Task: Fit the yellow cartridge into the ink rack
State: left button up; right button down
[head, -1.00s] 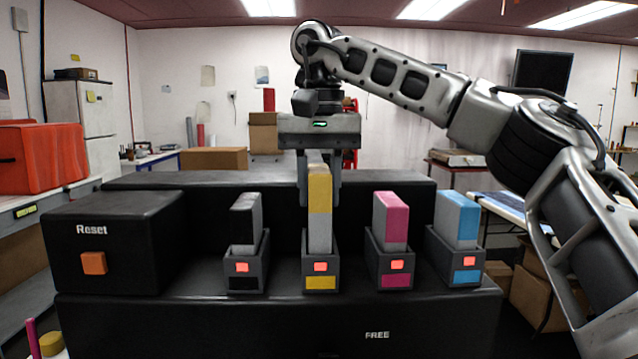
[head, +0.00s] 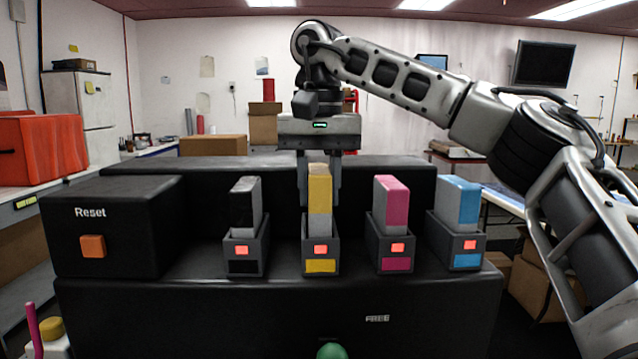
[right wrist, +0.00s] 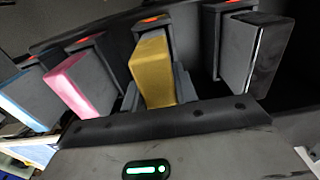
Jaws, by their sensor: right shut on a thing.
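The yellow cartridge (head: 319,190), yellow above and grey below, stands upright with its lower end inside the ink rack's yellow-labelled slot (head: 320,265). Its top looks slightly higher than its neighbours' tops. My right gripper (head: 319,190) is shut on it from behind, one finger on each side. The slot's light glows red. In the right wrist view, the yellow cartridge (right wrist: 153,72) stands between the fingers. The walls hide its lower end, so I cannot tell how deep it sits. My left gripper is not in view.
Black (head: 245,200), magenta (head: 391,192) and cyan (head: 459,202) cartridges stand in neighbouring slots, their lights red. A black box marked Reset with an orange button (head: 93,246) is at left. A green round thing (head: 331,351) shows at the bottom edge.

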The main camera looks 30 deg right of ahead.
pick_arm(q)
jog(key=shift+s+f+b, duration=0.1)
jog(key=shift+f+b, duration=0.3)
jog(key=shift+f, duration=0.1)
pick_arm(e)
jog(key=shift+f, duration=1)
jog(key=c, duration=1)
grip_release()
notch_tip(320, 180, up, 8)
jog(key=p, duration=0.3)
notch_tip(320, 180, up, 4)
jog(key=shift+f+p, duration=0.1)
jog(key=shift+p, duration=0.7)
jog(key=shift+r, duration=0.25)
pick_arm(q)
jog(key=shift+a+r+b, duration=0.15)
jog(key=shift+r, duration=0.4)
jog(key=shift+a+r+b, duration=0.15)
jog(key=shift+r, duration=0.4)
pick_arm(e)
jog(key=shift+r, duration=1.9)
